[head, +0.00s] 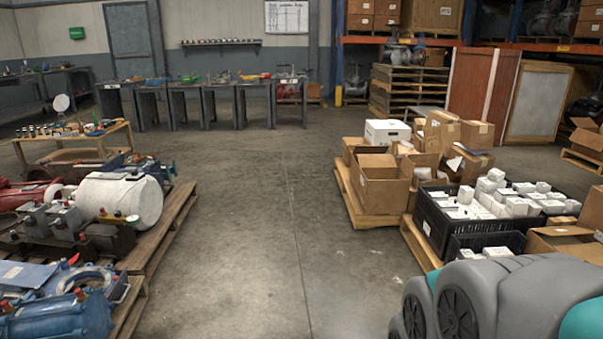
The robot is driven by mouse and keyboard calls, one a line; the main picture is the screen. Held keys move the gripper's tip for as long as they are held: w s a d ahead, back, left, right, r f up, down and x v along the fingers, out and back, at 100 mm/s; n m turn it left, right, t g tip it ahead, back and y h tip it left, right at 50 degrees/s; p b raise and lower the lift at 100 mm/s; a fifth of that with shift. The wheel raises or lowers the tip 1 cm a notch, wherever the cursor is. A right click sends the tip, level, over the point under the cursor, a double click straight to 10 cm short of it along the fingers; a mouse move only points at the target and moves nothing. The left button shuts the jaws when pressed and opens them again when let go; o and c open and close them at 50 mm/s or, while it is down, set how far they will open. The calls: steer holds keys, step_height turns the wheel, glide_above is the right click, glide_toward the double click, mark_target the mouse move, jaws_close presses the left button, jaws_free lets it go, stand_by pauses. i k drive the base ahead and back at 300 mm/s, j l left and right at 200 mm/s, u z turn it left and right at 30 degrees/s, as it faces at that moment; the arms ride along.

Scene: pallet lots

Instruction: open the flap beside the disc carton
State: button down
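My gripper is not in view. Several cardboard cartons stand on a wooden pallet at the right of the head view. An open brown carton (381,185) is at the pallet's front, with its flaps up. A white box (387,132) stands behind it, and closed brown cartons (476,134) are to its right. Another open carton (565,240) is at the right edge, partly cut off. I cannot tell which one is the disc carton; no disc mark is readable on any of them.
A black crate (431,222) of small white boxes is at the right. A grey and teal machine (490,290) fills the lower right corner. Pallets of motors and pumps (132,201) line the left. The concrete aisle (285,230) between is clear, with workbenches (208,88) at the back.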

mark_target(367, 149)
steer(key=i, duration=2.15)
steer(key=i+z, duration=0.15)
steer(key=i, duration=0.35)
steer(key=i+j+z, duration=0.1)
steer(key=i, duration=0.4)
steer(key=i+j+z, duration=0.15)
steer(key=i, duration=0.35)
steer(key=i+j+z, duration=0.15)
steer(key=i, duration=0.35)
steer(key=i+j+z, duration=0.1)
steer(key=i+j, duration=0.25)
steer(key=i, duration=0.1)
